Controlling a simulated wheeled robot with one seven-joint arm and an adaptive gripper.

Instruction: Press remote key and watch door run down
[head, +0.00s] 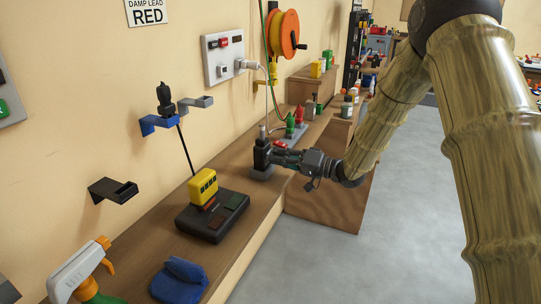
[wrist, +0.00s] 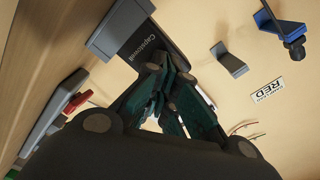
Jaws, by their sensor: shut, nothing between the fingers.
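A small black upright device (head: 262,153) stands in a grey base (head: 262,173) on the bench; it may be the remote. In the wrist view, the black device (wrist: 140,45) carries light lettering and sits in its grey holder (wrist: 118,28). My gripper (head: 276,158) reaches in from the right at the device's height. Its fingers (wrist: 158,88) are shut and empty, with tips close against the device's face; I cannot tell whether they touch. The fingers hide part of that face, and no key is clearly visible. I cannot make out a door.
A black box (head: 213,216) with a yellow unit (head: 203,186), a blue cloth (head: 180,280) and a spray bottle (head: 80,272) are on the nearer bench. Wall brackets (head: 112,190) project above the bench. Floor at right is clear.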

